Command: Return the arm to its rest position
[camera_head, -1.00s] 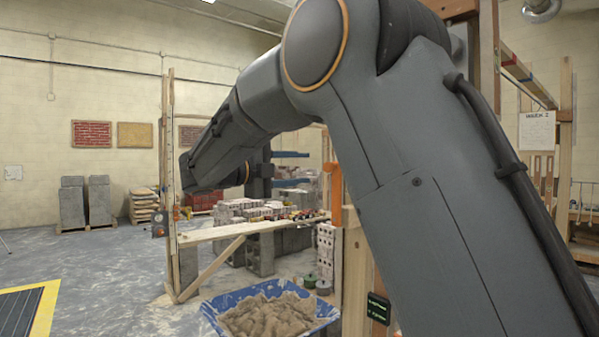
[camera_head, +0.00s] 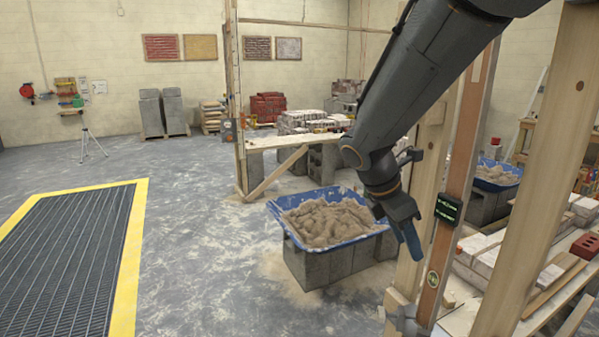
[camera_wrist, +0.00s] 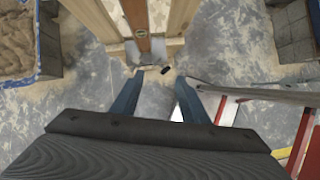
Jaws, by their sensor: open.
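My arm (camera_head: 430,75) comes down from the top right in the head view. My gripper (camera_head: 408,243) hangs at its end, pointing down, just right of the blue mortar tub (camera_head: 292,243) and in front of the wooden posts. In the wrist view my gripper (camera_wrist: 157,85) shows two blue fingers spread apart. Nothing is between them except the grey floor further below. The tub of sandy mortar stands on grey blocks and also shows at the upper left of the wrist view (camera_wrist: 50,72).
Upright wooden posts (camera_head: 532,170) stand close on the right, with bricks and boards behind them. A plank bench (camera_head: 275,142) stands behind the tub. The floor (camera_head: 195,250) at left is clear beside a yellow-edged grate (camera_head: 70,260).

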